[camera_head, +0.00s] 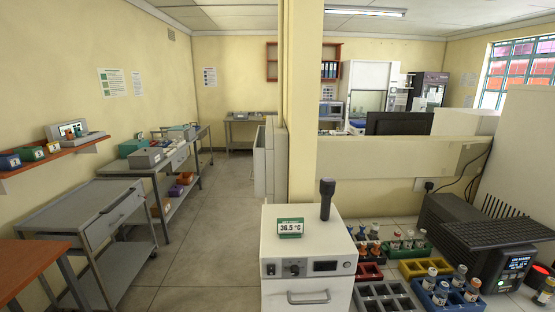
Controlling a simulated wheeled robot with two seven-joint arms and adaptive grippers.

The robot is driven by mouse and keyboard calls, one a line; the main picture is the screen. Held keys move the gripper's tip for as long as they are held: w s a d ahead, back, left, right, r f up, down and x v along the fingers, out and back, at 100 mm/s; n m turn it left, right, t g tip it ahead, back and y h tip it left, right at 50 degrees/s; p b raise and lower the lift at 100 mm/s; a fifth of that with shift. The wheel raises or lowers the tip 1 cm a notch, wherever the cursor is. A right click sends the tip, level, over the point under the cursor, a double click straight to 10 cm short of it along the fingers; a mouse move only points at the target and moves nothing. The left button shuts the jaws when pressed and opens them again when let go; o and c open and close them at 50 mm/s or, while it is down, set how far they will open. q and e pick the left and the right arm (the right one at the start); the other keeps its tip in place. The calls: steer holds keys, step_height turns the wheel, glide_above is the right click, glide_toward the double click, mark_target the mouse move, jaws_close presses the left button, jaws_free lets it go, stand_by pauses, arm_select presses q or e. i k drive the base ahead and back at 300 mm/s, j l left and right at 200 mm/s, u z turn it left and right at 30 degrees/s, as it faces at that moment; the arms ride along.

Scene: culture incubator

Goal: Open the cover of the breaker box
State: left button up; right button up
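A grey box, which looks like the breaker box (270,160), is mounted on the left side of the wall pillar near the middle of the head view. I see it nearly edge-on, so its front face and any handle are hard to make out. I cannot tell whether its cover is open or shut. Neither of my grippers shows in the head view.
A white incubator (307,250) reading 36.5 °C stands below the box, with a dark upright object (327,199) on top. Racks of bottles (447,290) cover the counter at right. Grey carts (85,215) line the left wall. The aisle floor (210,235) is clear.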

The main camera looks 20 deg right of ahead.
mark_target(259, 179)
steer(key=i+j+z, duration=0.1)
steer(key=j+z, duration=0.3)
steer(key=j, duration=0.15)
steer(key=j+z, duration=0.4)
steer(key=j, duration=0.2)
steer(key=k+j+z, duration=0.1)
steer(key=j+z, duration=0.25)
steer(key=j, duration=0.5)
